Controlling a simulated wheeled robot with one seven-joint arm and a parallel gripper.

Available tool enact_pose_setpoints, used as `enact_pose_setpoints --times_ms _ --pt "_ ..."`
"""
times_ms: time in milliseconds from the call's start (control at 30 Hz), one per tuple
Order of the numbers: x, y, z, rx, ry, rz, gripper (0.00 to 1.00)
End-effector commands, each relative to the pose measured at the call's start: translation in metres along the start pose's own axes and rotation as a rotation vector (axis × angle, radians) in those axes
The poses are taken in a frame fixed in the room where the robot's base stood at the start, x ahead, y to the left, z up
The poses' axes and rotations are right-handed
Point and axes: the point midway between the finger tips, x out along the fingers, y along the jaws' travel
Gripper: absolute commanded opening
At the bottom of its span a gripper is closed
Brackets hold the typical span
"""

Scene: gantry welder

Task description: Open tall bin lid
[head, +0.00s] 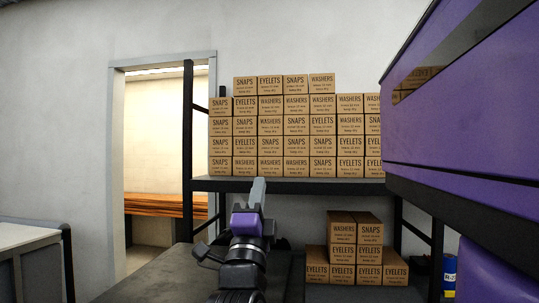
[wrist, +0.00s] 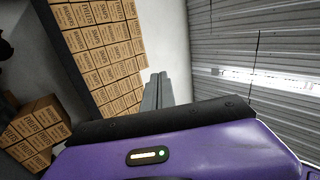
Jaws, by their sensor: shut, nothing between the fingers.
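My gripper (head: 257,190) points up and away from me in the lower middle of the head view, in front of the shelf. Its two grey fingers are together with nothing between them, and they also show in the wrist view (wrist: 157,91). I cannot make out a tall bin or its lid for sure in either view. A large purple body with a dark glossy panel fills the right of the head view, and I cannot tell what it is. My fingers are apart from it in the picture.
A dark shelf (head: 290,186) holds stacked cardboard boxes (head: 296,126), with more boxes (head: 356,246) below. A doorway (head: 160,150) opens at the left. A white-topped unit (head: 25,236) stands at the lower left. A blue and yellow container (head: 449,272) is at the lower right.

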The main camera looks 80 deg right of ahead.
Motion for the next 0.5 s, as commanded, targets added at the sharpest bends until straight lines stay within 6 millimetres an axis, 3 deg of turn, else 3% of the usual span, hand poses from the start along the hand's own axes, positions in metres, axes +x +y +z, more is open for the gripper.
enact_pose_setpoints --times_ms 267,500 --pt "0.018 0.001 -0.006 0.046 0.023 0.015 0.0" --pt "0.059 -0.001 -0.008 0.046 0.023 0.015 0.0"
